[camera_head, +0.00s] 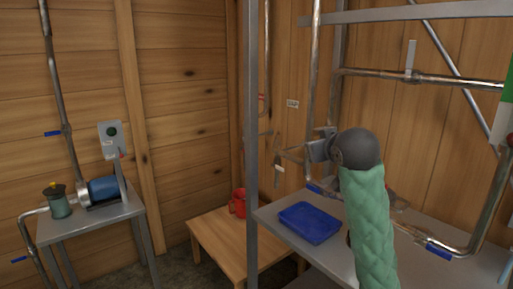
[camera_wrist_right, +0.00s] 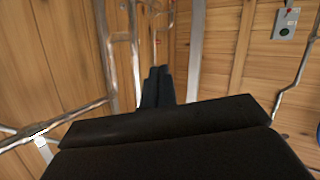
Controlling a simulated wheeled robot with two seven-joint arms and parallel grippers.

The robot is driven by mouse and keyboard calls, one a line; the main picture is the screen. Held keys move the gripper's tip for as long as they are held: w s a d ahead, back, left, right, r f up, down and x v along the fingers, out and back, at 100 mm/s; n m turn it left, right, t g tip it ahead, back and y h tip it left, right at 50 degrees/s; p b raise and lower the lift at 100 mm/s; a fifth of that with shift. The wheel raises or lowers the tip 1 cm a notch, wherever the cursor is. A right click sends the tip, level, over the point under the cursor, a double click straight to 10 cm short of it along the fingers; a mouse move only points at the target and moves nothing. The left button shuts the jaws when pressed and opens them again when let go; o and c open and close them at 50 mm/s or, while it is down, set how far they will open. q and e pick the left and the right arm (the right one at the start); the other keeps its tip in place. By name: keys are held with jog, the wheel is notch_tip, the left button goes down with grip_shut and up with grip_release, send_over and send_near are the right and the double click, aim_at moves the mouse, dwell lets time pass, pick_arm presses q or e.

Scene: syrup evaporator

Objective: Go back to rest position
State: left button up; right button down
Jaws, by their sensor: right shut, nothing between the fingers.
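My right arm, in a green sleeve, rises at the right of the head view with its dark wrist raised above the metal table (camera_head: 270,215). My right gripper (camera_head: 318,149) points left, partly hidden by the wrist, in front of the pipes and wooden wall. In the right wrist view, its dark fingers (camera_wrist_right: 157,75) are together with nothing between them. My left gripper is in neither view.
A blue tray (camera_head: 309,222) lies on the metal table beside my right arm. A grey post (camera_head: 252,130) and several pipes (camera_head: 430,79) stand close to the gripper. A red mug (camera_head: 240,203) is on the low wooden table (camera_head: 215,240). A blue pump (camera_head: 103,190) stands far left.

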jog(key=s+f+g, duration=0.2)
jog(key=s+f, duration=0.4)
jog(key=f, duration=0.6)
jog(key=s+f+m+g+h, duration=0.1)
jog(key=s+f+g, duration=0.1)
jog(key=s+f, duration=0.65)
jog(key=s+f+g, duration=0.2)
jog(key=s+f, duration=0.2)
jog(key=f, duration=1)
jog(key=s+f+g, duration=0.3)
jog(key=s+f, duration=0.8)
jog(key=s, duration=0.3)
jog(key=s+f+m+g, duration=0.1)
jog(key=s+f+g, duration=0.2)
jog(key=s+f, duration=0.8)
jog(key=s, duration=0.3)
jog(key=shift+a+f+g, duration=0.3)
jog(key=shift+f+g, duration=0.05)
jog(key=shift+g, duration=0.05)
